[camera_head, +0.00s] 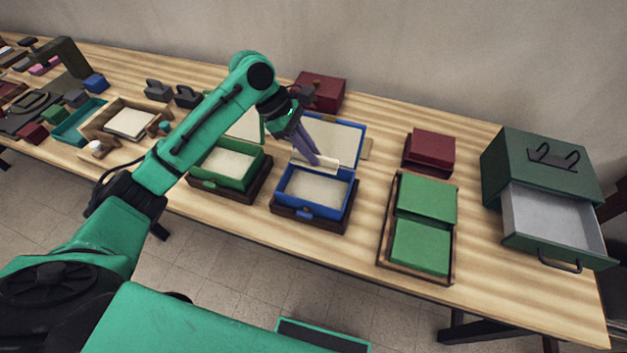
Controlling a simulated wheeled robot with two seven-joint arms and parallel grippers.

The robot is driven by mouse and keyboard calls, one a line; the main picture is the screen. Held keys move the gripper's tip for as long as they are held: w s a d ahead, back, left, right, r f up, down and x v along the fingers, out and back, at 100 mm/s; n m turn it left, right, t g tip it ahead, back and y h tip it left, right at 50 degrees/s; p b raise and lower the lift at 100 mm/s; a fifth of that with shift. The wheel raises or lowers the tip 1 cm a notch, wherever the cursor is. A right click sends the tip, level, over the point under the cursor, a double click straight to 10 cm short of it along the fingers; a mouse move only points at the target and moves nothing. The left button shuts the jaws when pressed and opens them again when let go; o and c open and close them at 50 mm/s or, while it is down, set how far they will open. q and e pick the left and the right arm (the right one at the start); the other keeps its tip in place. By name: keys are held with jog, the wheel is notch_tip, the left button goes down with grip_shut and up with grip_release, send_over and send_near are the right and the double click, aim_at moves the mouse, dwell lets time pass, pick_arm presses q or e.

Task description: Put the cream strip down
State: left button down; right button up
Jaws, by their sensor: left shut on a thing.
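My left gripper (316,158) reaches in from the left and is shut on a cream strip (324,164). The strip is over the back edge of the open blue box (321,211), in front of its raised lid (345,137). I cannot tell whether the strip touches the box. The blue box has a cream lining inside and sits on a dark wooden base. My right gripper is not in view.
An open green box (226,167) stands just left of the blue one. A tray with green blocks (424,223), a dark red box (430,150) and a green cabinet with an open drawer (546,190) stand to the right. Another dark red box (321,92) is behind.

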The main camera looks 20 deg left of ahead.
aim_at(306, 161)
pick_arm(q)
notch_tip(306, 161, down, 6)
jog(key=shift+w+r, duration=0.1)
jog(key=f, duration=0.6)
jog(key=shift+w+f, duration=0.2)
jog(key=shift+f, duration=0.25)
jog(key=shift+p, duration=0.3)
jog(key=c, duration=0.9)
grip_release()
jog(key=shift+c, duration=0.2)
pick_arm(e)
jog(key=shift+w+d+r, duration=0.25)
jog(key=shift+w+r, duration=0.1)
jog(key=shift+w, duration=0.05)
pick_arm(q)
jog(key=b+v, duration=0.1)
jog(key=v, duration=1.1)
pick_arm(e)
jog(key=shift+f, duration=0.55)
